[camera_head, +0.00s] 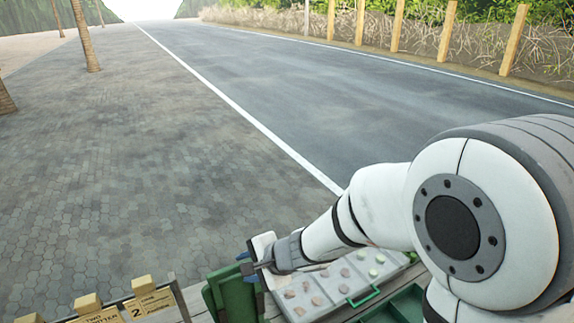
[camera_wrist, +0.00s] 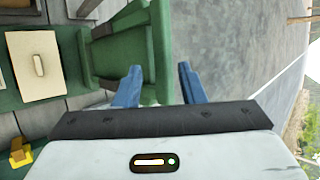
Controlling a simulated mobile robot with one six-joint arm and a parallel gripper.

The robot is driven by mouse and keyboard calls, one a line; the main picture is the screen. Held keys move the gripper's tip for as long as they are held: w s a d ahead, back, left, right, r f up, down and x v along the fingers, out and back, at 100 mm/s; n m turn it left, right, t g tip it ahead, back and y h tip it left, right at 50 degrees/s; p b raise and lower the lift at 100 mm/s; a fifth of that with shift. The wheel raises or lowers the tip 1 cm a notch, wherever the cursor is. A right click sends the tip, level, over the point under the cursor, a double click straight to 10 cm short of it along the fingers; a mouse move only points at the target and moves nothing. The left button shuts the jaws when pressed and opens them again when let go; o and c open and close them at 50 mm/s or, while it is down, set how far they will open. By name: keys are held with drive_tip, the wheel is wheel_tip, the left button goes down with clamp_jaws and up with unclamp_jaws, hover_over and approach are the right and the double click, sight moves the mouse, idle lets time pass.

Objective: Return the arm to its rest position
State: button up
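My arm reaches in from the right in the head view, bent down to the left. My gripper (camera_head: 252,263) is at its end, over the wooden deck beside a green box (camera_head: 232,297). In the wrist view the two blue fingers of my gripper (camera_wrist: 157,84) stand apart, with nothing held between them. The green box (camera_wrist: 115,50) shows just beyond the fingers there. I cannot tell whether the fingers touch it.
A pale tray (camera_head: 291,311) with several small clay-coloured and green pieces lies under my arm. Wooden blocks with printed labels (camera_head: 150,297) stand at the lower left. Paving (camera_head: 110,150) and a road (camera_head: 290,80) lie clear beyond.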

drive_tip(key=w+d+r+n+t+h+b, duration=0.15)
drive_tip(key=d+h, duration=0.25)
drive_tip(key=d, duration=0.7)
drive_tip(key=w+d+r+n+t+h+b, duration=0.1)
drive_tip(key=w+d+r+t+h+b, duration=0.2)
drive_tip(key=d, duration=0.8)
drive_tip(key=s+d+f+n+g+b, duration=0.2)
drive_tip(key=s+d+n, duration=0.1)
drive_tip(key=s, duration=0.6)
drive_tip(key=s+d+f+n+g+h+b, duration=0.1)
drive_tip(key=s+d+n+g+b, duration=0.1)
drive_tip(key=s, duration=0.7)
drive_tip(key=shift+s+d+f+n+g, duration=0.15)
drive_tip(key=shift+d+f+n+g, duration=0.35)
drive_tip(key=shift+n, duration=0.55)
drive_tip(key=shift+r, duration=0.1)
